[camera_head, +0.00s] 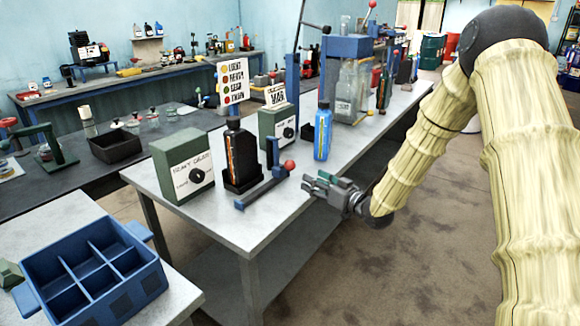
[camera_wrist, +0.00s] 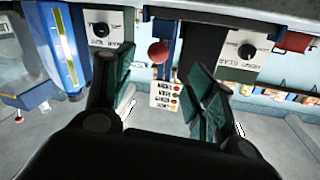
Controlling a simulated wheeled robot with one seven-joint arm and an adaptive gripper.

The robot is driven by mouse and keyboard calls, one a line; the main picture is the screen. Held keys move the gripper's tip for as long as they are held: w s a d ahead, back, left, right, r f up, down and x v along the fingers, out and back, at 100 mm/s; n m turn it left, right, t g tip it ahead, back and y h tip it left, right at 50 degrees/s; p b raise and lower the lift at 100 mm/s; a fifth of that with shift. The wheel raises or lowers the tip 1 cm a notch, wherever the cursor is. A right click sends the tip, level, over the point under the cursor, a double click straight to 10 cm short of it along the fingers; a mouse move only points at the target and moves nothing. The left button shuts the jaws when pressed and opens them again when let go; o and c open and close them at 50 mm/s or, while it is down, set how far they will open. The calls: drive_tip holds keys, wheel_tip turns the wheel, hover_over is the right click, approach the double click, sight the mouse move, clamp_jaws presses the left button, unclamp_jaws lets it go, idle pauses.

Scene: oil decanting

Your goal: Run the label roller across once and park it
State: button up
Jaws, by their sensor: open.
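The label roller appears to be the blue lever frame (camera_head: 262,190) with a red ball knob (camera_head: 289,165), on the near grey table in front of a dark bottle (camera_head: 242,155) with an orange label. The bottle stands upright in a black cradle. In the wrist view the red knob (camera_wrist: 158,52) shows ahead between the fingers, apart from them. My gripper (camera_head: 312,183) is open and empty, at the table's right edge, a little right of the knob. Its spread green-padded fingers also show in the wrist view (camera_wrist: 155,85).
A green dial box (camera_head: 182,165) stands left of the bottle, a second one (camera_head: 277,130) behind. A blue bottle (camera_head: 322,132) stands behind my gripper. A blue divided crate (camera_head: 150,283) sits front left. A card with coloured dots (camera_head: 233,82) stands behind. Floor right of the table is clear.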

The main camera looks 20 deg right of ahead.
sight(294, 168)
drive_tip(key=x, duration=0.3)
drive_tip(key=p+x, duration=0.1)
drive_tip(key=x, duration=0.7)
drive_tip(key=shift+d+r, duration=0.15)
drive_tip(key=shift+r, duration=0.25)
clamp_jaws()
